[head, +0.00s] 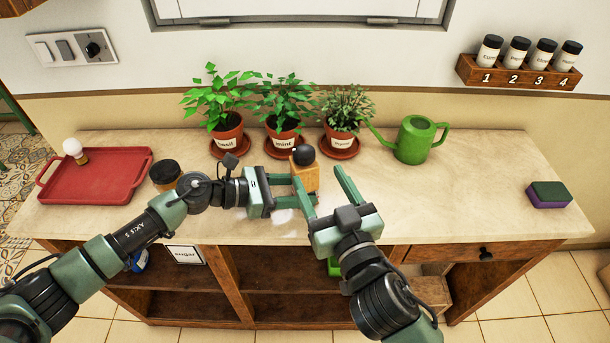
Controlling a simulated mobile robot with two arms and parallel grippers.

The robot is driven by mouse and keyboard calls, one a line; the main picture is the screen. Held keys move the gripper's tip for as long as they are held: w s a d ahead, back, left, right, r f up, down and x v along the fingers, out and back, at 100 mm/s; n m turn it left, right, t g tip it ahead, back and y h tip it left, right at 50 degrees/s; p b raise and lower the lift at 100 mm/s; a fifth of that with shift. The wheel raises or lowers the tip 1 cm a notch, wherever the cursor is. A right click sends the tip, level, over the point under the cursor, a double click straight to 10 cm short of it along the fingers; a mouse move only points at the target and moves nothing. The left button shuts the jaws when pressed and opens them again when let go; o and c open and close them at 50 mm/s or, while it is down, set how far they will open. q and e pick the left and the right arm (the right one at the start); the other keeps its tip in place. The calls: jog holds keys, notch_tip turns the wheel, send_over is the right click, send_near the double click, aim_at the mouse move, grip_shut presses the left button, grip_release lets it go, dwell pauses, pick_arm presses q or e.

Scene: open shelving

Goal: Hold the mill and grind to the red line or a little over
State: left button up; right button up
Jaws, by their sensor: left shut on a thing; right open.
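The mill (306,178) is a light wooden block shape with a round black knob (303,154) on top. It stands upright near the middle of the counter, in front of the potted plants. My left gripper (291,188) reaches in from the left and is shut on the mill's body. My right gripper (320,177) is open, with its fingers pointing away from me and spread at the mill's front and right side. The mill's lower part is hidden behind the fingers. I cannot see a red line or any ground contents.
Basil (226,143), mint (284,140) and a third herb pot (340,145) stand behind the mill. A green watering can (414,141) is to the right. A red tray (110,186) and a dark-lidded jar (165,173) are left. A sponge (548,195) lies far right.

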jog(key=s+a+r+n+g+y, duration=0.1)
jog(key=a+r+n+y, duration=0.45)
jog(key=n, duration=0.35)
jog(key=n+g+h, duration=0.3)
jog(key=n+g, duration=0.3)
jog(key=n, duration=2.5)
send_near(309, 154)
jog(key=shift+y, duration=0.25)
jog(key=x, duration=1.1)
jog(key=shift+w+f, duration=0.25)
jog(key=shift+w, duration=0.1)
grip_shut()
jog(key=shift+a, duration=0.1)
